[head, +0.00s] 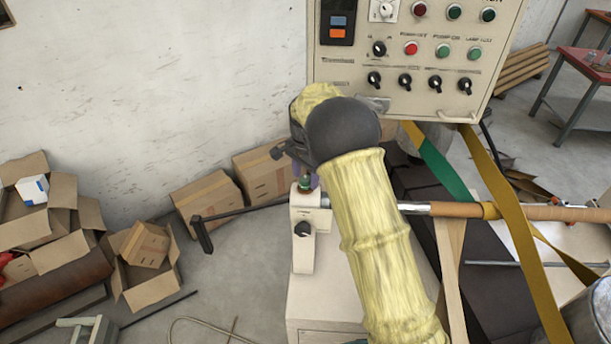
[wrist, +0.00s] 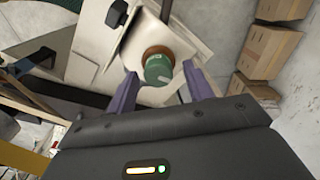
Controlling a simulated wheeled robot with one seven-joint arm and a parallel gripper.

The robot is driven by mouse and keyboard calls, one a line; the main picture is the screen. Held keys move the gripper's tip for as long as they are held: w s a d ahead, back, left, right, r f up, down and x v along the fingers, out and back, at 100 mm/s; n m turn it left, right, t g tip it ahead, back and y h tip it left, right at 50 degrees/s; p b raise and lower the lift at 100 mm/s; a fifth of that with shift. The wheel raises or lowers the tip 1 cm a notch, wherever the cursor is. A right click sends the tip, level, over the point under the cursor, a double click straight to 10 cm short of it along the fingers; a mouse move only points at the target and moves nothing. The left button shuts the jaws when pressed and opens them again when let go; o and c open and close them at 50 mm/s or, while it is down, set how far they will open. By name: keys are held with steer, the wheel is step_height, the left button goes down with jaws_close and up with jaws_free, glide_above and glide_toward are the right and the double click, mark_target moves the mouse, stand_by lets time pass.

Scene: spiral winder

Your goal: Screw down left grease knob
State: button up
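The grease knob (wrist: 158,66) is a round green cap with a pale mark, set on a brown-orange base on top of the cream machine post (wrist: 115,50). In the head view the green knob (head: 305,184) shows small at the top of the post, partly hidden by my gripper. My gripper (wrist: 160,88) has two purple fingers, apart, one on each side of the knob with a visible gap. They do not appear to touch it. In the head view only a little of the purple fingers (head: 314,180) shows below my dark wrist.
A black knob (head: 303,229) sits on the front of the post. A thin dark bar with a crank end (head: 203,234) extends left. The control panel (head: 425,60) stands behind my arm. Cardboard boxes (head: 206,198) line the wall. A yellow strap (head: 520,230) hangs at right.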

mark_target(306, 178)
stand_by(0.3)
step_height(306, 178, up, 17)
steer(key=b, duration=0.3)
steer(key=shift+r, duration=0.15)
steer(key=shift+d, duration=0.1)
steer(key=s+d+f+n+t+b, duration=0.1)
steer(key=s+d+f+n, duration=0.1)
steer(key=s+d+f, duration=0.3)
steer(key=s+d+f+n, duration=0.2)
steer(key=s+d+f, duration=0.15)
steer(key=d, duration=0.35)
steer(key=s+d+f+n, duration=0.2)
steer(key=s+d+f, duration=0.1)
steer(key=s, duration=0.6)
steer(key=s+d+f+n+t, duration=0.1)
steer(key=s+d+f+n, duration=0.1)
steer(key=s+f, duration=0.3)
steer(key=s+d, duration=0.1)
steer(key=s, duration=0.3)
steer(key=shift+s+f+n+t+b, duration=0.2)
steer(key=shift+s+n+t+b, duration=0.1)
steer(key=shift+s+b, duration=0.1)
